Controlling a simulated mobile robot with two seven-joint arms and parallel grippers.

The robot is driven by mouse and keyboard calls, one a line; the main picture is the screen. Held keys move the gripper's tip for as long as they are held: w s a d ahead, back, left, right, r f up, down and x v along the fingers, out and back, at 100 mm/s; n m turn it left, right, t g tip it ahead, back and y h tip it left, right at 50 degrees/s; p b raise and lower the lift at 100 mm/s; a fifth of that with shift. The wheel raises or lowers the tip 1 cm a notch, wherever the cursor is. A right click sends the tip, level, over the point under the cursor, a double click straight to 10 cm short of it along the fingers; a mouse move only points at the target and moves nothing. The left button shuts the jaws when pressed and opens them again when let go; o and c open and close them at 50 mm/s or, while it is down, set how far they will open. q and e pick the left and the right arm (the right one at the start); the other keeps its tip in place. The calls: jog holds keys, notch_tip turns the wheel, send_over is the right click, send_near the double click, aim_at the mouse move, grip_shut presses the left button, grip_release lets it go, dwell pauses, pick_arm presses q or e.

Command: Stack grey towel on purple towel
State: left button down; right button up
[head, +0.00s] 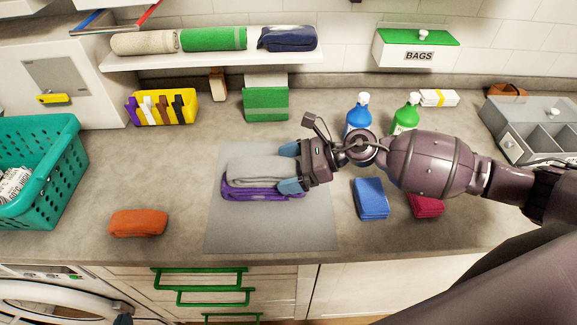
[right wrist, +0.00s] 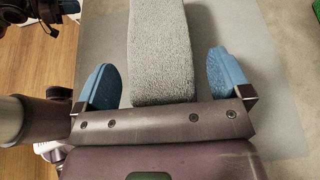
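The folded grey towel (head: 262,173) lies on top of the folded purple towel (head: 262,194), on a grey mat on the counter. The purple towel shows along the front and left edges. My right gripper (head: 289,168) is at the right end of the grey towel. In the right wrist view the grey towel (right wrist: 161,55) lies between the blue fingers of the right gripper (right wrist: 165,80), with a gap on each side, so it is open.
The grey mat (head: 232,235) has bare room in front. An orange towel (head: 138,222) lies left; blue (head: 371,198) and dark red (head: 426,205) cloths lie right. A teal basket (head: 45,170), blue bottle (head: 358,112) and green bottle (head: 405,115) stand around. A shelf (head: 200,58) overhangs behind.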

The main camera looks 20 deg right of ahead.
jog(key=shift+r, duration=0.2)
jog(key=shift+d, duration=0.4)
jog(key=b+v, duration=0.1)
jog(key=v, duration=1)
jog(key=shift+r+b, duration=0.2)
jog(key=shift+b, duration=0.15)
jog(key=shift+d, duration=0.1)
jog(key=shift+s, duration=0.1)
